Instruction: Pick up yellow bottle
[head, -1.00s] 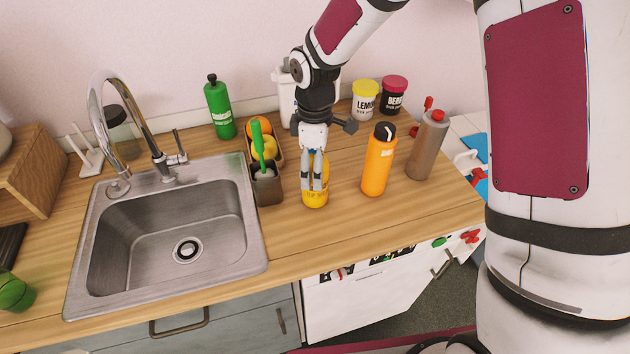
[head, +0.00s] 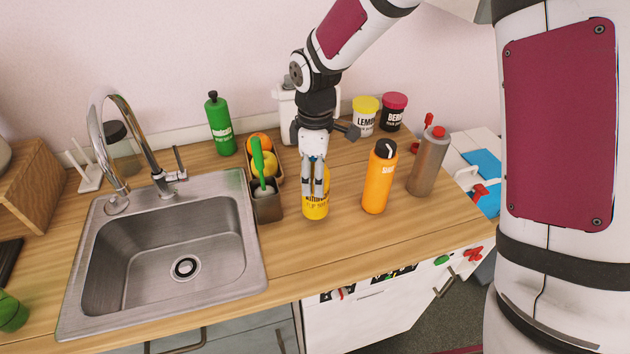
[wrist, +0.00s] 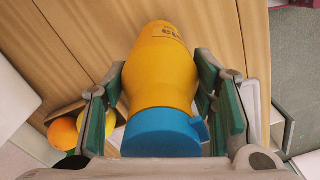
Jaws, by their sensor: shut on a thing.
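The yellow bottle (head: 316,209) stands about upright at the counter, right of the sink, with dark lettering on its side. In the wrist view the bottle (wrist: 163,70) has a blue cap (wrist: 160,133) and lies between the green-padded fingers. My gripper (head: 315,190) comes down from above and is shut on the bottle. The fingers cover much of its upper part in the head view. I cannot tell for sure whether its base touches the counter.
An orange bottle (head: 379,180) stands close on the right, with a grey-brown bottle (head: 428,165) beyond it. A dark caddy (head: 267,205) with a green brush is close on the left, beside the sink (head: 165,310). The counter in front (head: 350,245) is clear.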

